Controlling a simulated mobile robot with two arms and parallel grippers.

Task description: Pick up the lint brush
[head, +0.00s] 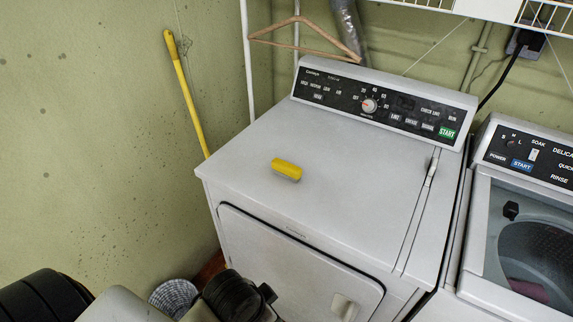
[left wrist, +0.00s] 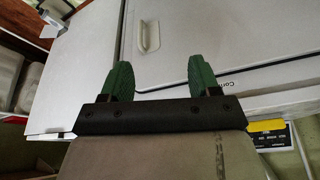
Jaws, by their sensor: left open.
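The lint brush is a short yellow cylinder (head: 287,169) lying on its side on the white top of the dryer (head: 345,165), towards the front left. A yellow shape that looks like it also shows at lower right in the left wrist view (left wrist: 267,126). My left gripper (left wrist: 160,78) has two green fingers spread apart with nothing between them; it faces the dryer's front door and is apart from the brush. In the head view my left arm is low, in front of the dryer, and its fingertips are not clearly seen. My right gripper is not in view.
The dryer's control panel (head: 380,104) rises behind the top. A washer with an open tub (head: 538,255) stands at right. A wooden hanger (head: 305,40) hangs behind, and a yellow pole (head: 186,95) leans on the left wall. A woven basket (head: 173,297) is on the floor. The dryer top is otherwise clear.

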